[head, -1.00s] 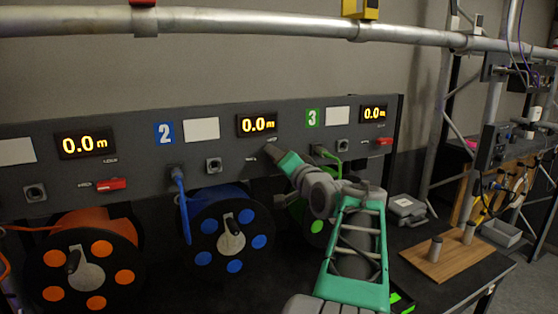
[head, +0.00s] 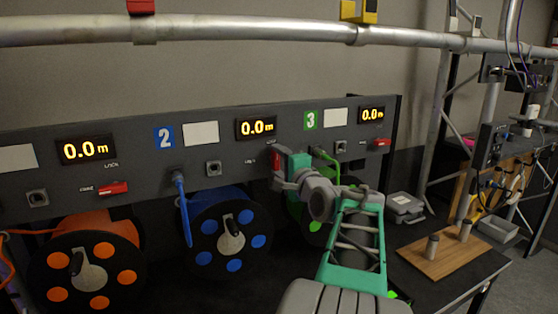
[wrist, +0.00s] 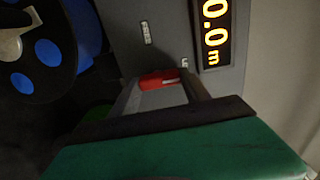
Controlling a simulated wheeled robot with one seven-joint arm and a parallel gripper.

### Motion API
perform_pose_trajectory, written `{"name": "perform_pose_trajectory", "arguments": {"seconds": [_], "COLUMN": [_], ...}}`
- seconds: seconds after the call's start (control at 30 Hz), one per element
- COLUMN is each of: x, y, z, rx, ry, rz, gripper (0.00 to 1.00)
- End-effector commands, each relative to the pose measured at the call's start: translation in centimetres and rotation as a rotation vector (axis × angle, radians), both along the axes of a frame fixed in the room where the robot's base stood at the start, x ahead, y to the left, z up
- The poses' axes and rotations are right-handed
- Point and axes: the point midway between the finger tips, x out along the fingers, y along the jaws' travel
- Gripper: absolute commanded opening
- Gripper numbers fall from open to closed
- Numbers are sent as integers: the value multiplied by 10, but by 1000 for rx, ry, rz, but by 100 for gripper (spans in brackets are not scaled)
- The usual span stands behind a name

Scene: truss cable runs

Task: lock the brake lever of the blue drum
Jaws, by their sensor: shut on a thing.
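The blue drum (head: 205,250) stands below the panel, its blue cable running up to a port. Its red brake lever (head: 276,158) is on the panel to the right of the FREE label, below the 0.0 m display. The lever stands upright, towards the LOCK label. It also shows in the wrist view (wrist: 158,79), between the fingers and partly hidden by them. My gripper (head: 281,172) is at the lever and shut on it. In the wrist view the green and dark gripper body covers the lower part.
The orange drum (head: 85,262) is at the left, with its red lever (head: 113,188) lying sideways. A green drum (head: 312,222) is partly behind my arm. A wooden board (head: 440,256) with grey cylinders and a grey case (head: 404,207) lie on the right.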

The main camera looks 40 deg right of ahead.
Motion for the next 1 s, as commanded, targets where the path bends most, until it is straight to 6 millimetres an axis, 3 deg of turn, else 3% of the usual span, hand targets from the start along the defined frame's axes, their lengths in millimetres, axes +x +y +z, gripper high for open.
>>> {"name": "perform_pose_trajectory", "arguments": {"seconds": [0.47, 0.5, 0.77, 1.0], "x": [0, 0, 0, -1], "y": [0, 0, 0, 0], "z": [-1, -1, 0, 0], "rx": [19, 19, 16, 15], "ry": [-4, -4, -5, -5], "rz": [0, 0, 0, -1], "gripper": [14, 55, 76, 76]}}
